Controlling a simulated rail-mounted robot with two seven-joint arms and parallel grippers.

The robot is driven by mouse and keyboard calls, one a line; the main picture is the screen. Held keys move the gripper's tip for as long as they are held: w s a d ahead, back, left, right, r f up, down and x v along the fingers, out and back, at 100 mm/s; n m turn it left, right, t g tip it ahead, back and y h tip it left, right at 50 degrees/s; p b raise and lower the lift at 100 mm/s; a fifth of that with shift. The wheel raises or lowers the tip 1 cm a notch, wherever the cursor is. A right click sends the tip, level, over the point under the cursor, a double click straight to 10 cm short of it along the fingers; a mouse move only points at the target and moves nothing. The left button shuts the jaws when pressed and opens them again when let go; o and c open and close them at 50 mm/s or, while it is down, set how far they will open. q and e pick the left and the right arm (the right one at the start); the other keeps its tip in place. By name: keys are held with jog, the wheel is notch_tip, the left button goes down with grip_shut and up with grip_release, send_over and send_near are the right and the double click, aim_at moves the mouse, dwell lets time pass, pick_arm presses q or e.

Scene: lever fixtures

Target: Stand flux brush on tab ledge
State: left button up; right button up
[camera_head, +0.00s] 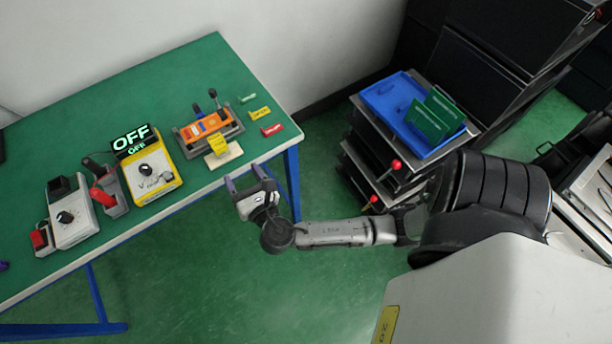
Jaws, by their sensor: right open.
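My right gripper (248,180) is open and empty, just off the table's front edge. Its two fingers point toward the table, near the beige board. Nothing in view can be made out clearly as a flux brush. A small beige board (232,157), possibly the tab ledge, lies at the table's front edge with a yellow block or tag (217,145) at its back left. An orange fixture (203,125) with dark upright levers stands just behind it. My left gripper is not in view.
The green table (150,80) also bears a yellow device (150,170) with an OFF display, a red lever fixture (108,192) and a white box (72,215). Small green, yellow and red labels (272,130) lie at the right. A cart with a blue tray (385,97) stands right.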

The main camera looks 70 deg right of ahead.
jog(key=s+f+m+g+y, duration=0.5)
jog(key=s+f+m+g, duration=0.4)
jog(key=m, duration=0.5)
jog(key=s+a+f+m+g+y, duration=0.1)
jog(key=s+a+m+y, duration=0.1)
jog(key=s+m, duration=0.3)
jog(key=s+a+m+g+y, duration=0.2)
jog(key=s+a+m+y, duration=0.1)
jog(key=s+m, duration=0.3)
jog(key=shift+s+a+f+y, duration=0.3)
jog(key=shift+s+y, duration=0.2)
jog(key=shift+y, duration=0.2)
